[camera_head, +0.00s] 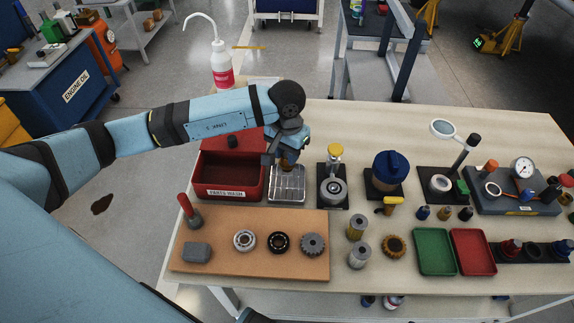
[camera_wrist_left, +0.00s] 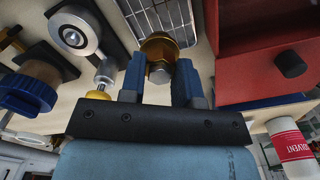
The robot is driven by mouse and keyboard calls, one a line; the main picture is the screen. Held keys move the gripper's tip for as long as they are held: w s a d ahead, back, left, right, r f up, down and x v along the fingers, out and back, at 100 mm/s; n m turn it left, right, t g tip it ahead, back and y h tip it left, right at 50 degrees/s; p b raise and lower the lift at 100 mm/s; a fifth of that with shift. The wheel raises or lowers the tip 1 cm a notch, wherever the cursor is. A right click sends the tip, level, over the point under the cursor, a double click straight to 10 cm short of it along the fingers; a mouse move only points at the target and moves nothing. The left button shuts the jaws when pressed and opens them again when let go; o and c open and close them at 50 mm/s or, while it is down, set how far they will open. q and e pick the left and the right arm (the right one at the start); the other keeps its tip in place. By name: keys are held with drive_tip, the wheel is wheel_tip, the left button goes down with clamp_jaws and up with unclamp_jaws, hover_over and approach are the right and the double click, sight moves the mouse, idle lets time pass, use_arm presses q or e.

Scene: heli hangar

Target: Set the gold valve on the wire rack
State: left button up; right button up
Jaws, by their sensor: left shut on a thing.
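My left gripper (camera_head: 288,154) reaches in from the left and is shut on the gold valve (camera_head: 289,163). In the left wrist view the gold valve (camera_wrist_left: 158,46), with a grey hex end, sits between the blue fingers of the left gripper (camera_wrist_left: 160,76). The wire rack (camera_head: 287,187), a silver grid tray, lies on the table directly below the valve in the head view. The wire rack (camera_wrist_left: 152,14) also shows behind the valve in the wrist view. I cannot tell whether valve and rack touch. My right gripper is not in view.
A brown board (camera_head: 250,255) with bearings and a gear lies in front. A solvent bottle (camera_head: 222,70) stands behind.

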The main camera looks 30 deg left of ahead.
sight(287, 167)
use_arm(q)
drive_tip(key=shift+f, duration=2.6)
drive_tip(key=shift+f+b, duration=0.25)
drive_tip(key=shift+b, duration=0.1)
drive_tip(key=o, duration=0.9)
drive_tip(key=shift+r, duration=0.1)
